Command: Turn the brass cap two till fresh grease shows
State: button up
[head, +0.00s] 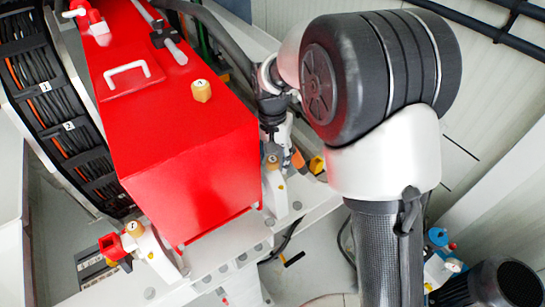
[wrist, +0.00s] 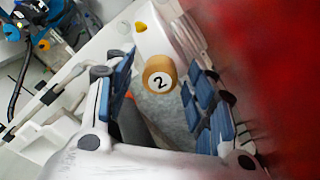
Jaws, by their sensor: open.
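Brass cap two is a round brass-coloured cap with a black "2" on a white disc (wrist: 159,74). In the wrist view it shows at the far end of the space between the two blue-padded fingers of my gripper (wrist: 160,82). The fingers are apart, one to each side of the cap in the picture, and I see no contact. In the head view a brass cap (head: 272,161) sits on a white bearing block right below my gripper (head: 281,136); its number is too small to read. I see no fresh grease.
A red pump cover (head: 185,130) stands close beside my gripper and fills the right of the wrist view. Another brass cap (head: 201,90) sits on its top, and one (head: 135,228) on the front-left block. A motor (head: 510,283) stands at lower right.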

aim_at(272, 159)
jog(key=shift+r, duration=0.1)
notch_tip(272, 159, up, 12)
dwell(0.4)
dwell(0.3)
jog(key=s+d+f+n+t+b, duration=0.1)
jog(key=s+d+f+t+b, duration=0.15)
jog(key=s+d+b, duration=0.75)
jog(key=s+d+f+n+t+b, duration=0.1)
jog(key=s+d+f+b, duration=0.1)
jog(key=s+f+b, duration=0.3)
jog(key=s+d+f+n+t+b, duration=0.1)
jog(key=s+d+f+b, duration=0.1)
jog(key=s+f+b, duration=0.3)
jog(key=s+f, duration=0.3)
jog(key=s, duration=0.3)
jog(key=shift+d+f, duration=0.25)
jog(key=shift+d, duration=0.05)
